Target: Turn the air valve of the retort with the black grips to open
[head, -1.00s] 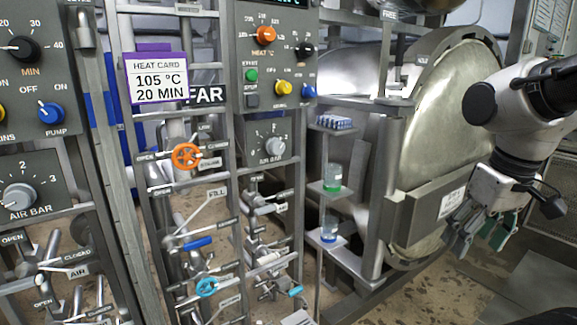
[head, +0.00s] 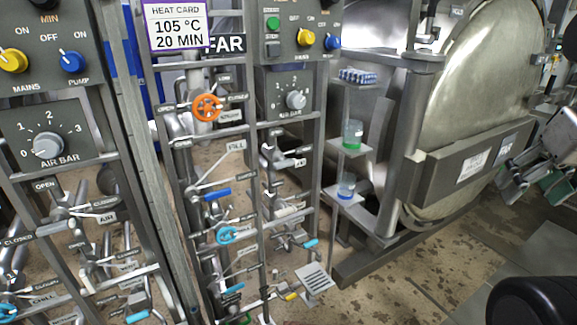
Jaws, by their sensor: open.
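On the left panel a valve with a grey metal body (head: 62,214) has a lever by OPEN, CLOSED and AIR labels (head: 108,217). Its lever points right, near the CLOSED label. On the panel marked FAR, another small valve (head: 272,158) sits by a label that seems to read AIR. I cannot make out black grips on either lever, so which retort has them is unclear. My gripper (head: 535,190) is open and empty at the right edge, in front of the retort door and far from both valves.
An orange handwheel (head: 207,107), blue handwheel (head: 228,235) and blue lever (head: 216,194) crowd the FAR rack. Small shelves with bottles (head: 352,135) stand beside the round retort door (head: 478,90). Posts and rails frame the valves.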

